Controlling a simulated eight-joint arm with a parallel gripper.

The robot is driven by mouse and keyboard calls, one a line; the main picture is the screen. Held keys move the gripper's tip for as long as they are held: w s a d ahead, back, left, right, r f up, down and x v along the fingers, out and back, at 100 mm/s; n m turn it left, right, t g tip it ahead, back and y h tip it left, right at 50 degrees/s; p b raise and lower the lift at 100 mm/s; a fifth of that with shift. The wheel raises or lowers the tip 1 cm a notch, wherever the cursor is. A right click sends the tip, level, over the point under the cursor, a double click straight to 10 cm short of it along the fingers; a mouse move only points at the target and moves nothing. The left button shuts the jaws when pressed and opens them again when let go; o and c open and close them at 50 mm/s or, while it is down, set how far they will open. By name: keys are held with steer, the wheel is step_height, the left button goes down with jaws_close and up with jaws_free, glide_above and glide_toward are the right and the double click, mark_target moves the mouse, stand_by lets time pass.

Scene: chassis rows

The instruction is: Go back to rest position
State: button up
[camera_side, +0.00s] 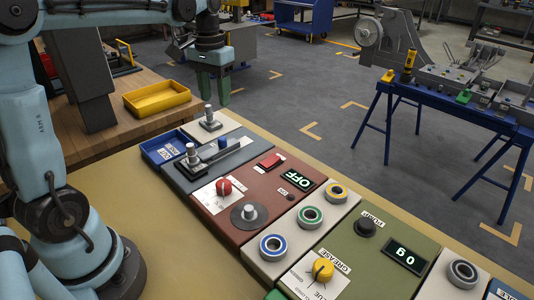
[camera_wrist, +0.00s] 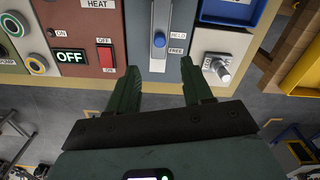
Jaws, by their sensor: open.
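My gripper (camera_side: 213,96) hangs with its fingers pointing down, above the far end of the panel row in the side view. In the wrist view its two green fingers (camera_wrist: 158,75) are spread apart with nothing between them. Past the fingertips is the grey panel with a blue-knobbed slider (camera_wrist: 159,40) marked HELD and FREE. A metal knob (camera_wrist: 220,68) on a white panel lies to the right of the fingers. I see no contact between the fingers and the panels.
The red-brown panel has a red switch (camera_side: 270,161) and a display reading OFF (camera_side: 290,177). Ringed sockets, a green panel (camera_side: 362,262) and a blue tray (camera_side: 160,153) share the row. A yellow tray (camera_side: 158,99) sits on the wooden bench. A blue trestle table (camera_side: 450,92) stands beyond open floor.

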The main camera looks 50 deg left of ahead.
steer(key=s+d+f+m+t, duration=0.1)
steer(key=s+d+f+t, duration=0.1)
steer(key=d, duration=0.4)
steer(key=s+d+f+m+t, duration=0.2)
steer(key=s+d+t, duration=0.3)
steer(key=s+d, duration=0.1)
steer(key=shift+s+d+f, duration=0.3)
steer(key=shift+s+d, duration=0.05)
steer(key=shift+d, duration=0.4)
